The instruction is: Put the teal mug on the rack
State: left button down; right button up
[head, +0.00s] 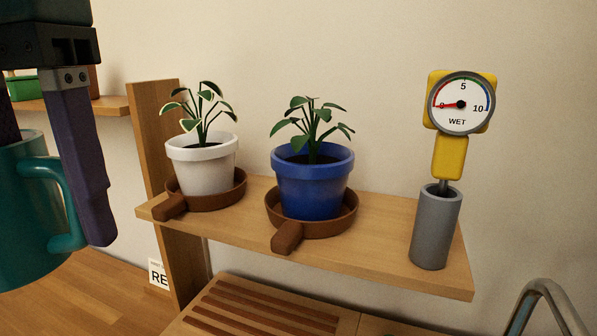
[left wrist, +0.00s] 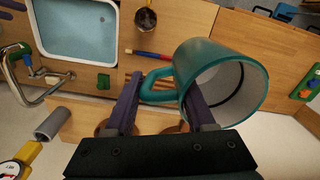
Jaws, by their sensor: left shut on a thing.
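The teal mug (head: 28,220) is at the left edge of the head view, roughly upright and partly cut off. My left gripper (head: 58,205) holds it from above, with one purple finger outside near the handle and the other reaching behind the rim. In the left wrist view, the mug (left wrist: 222,65) is at my left gripper (left wrist: 165,86), with the handle between the fingers. The exact contact is partly hidden. A slatted wooden rack (head: 262,308) is low in the head view, below the plant shelf. My right gripper is not in view.
A wall shelf (head: 385,228) carries a white pot (head: 203,165), a blue pot (head: 312,190) and a grey tube with a yellow gauge (head: 461,103). A water-filled basin (left wrist: 75,30) and metal tap (left wrist: 12,70) show in the left wrist view. A red-blue stick (left wrist: 148,54) lies near the slats.

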pick_arm(q)
jog(key=s+r+p, duration=0.3)
jog(key=r+p, duration=1.6)
jog(key=r, duration=0.1)
jog(key=s+r+p, duration=0.3)
jog(key=r+p, duration=1.5)
jog(key=r, duration=0.1)
jog(key=shift+s+a+r+n+p, duration=0.2)
jog(key=shift+a+r+n+p, duration=0.2)
jog(key=shift+a, duration=0.05)
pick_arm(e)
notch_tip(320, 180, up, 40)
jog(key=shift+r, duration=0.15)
